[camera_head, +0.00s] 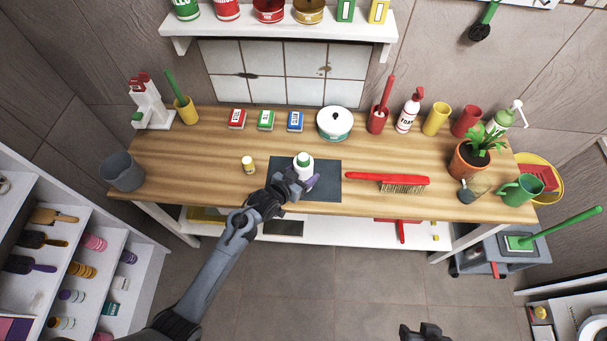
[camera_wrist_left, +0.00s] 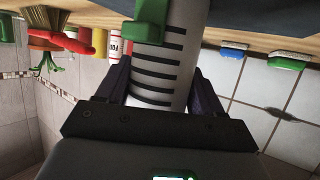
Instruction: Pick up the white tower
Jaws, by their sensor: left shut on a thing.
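The white tower (camera_head: 303,170), an upright round white body with a green top, is at the dark mat on the wooden bench. In the left wrist view it is a white cylinder (camera_wrist_left: 158,75) with black bands and a green part. My left gripper (camera_head: 300,184) is shut on it, one finger on each side. Its lower part is partly hidden by the gripper, and I cannot tell whether it touches the mat. Part of my right gripper (camera_head: 421,331) shows at the bottom edge, away from the bench.
The dark mat (camera_head: 327,190) lies under the left gripper. A small yellow-and-white bottle (camera_head: 248,164) stands to the left, a red brush (camera_head: 388,180) lies to the right. A white pot (camera_head: 334,124) and small boxes (camera_head: 265,120) stand behind.

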